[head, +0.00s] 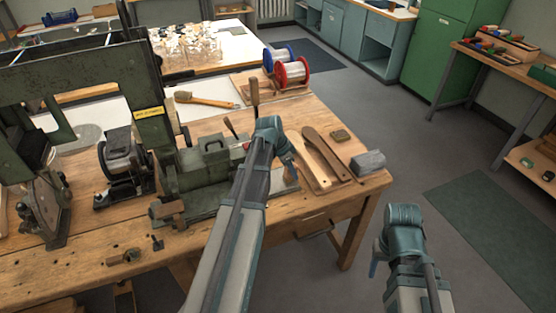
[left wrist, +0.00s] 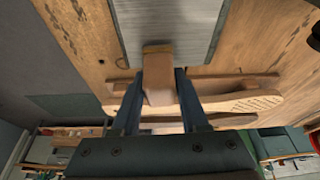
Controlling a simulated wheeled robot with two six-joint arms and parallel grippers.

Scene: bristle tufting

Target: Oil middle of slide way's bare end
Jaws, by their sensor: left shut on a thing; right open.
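The slide way's bare end shows in the left wrist view as a flat grey metal plate (left wrist: 165,18), and in the head view as a small grey surface (head: 285,184), partly hidden by my left arm. My left gripper (left wrist: 156,74) is shut on a light wooden block-like tool (left wrist: 158,88) with a yellow-brown tip. The tip overlaps the plate's edge, near the middle of its width; I cannot tell whether it touches. In the head view my left gripper (head: 288,166) is at the slide way. My right gripper (head: 374,262) is open and empty, off the bench's right side.
Wooden brush bodies (head: 324,152) lie on the bench right of the slide way, with a grey block (head: 369,161) beyond. Red and blue spools (head: 292,73) and a brush (head: 203,100) lie farther back. The green machine (head: 150,100) stands left.

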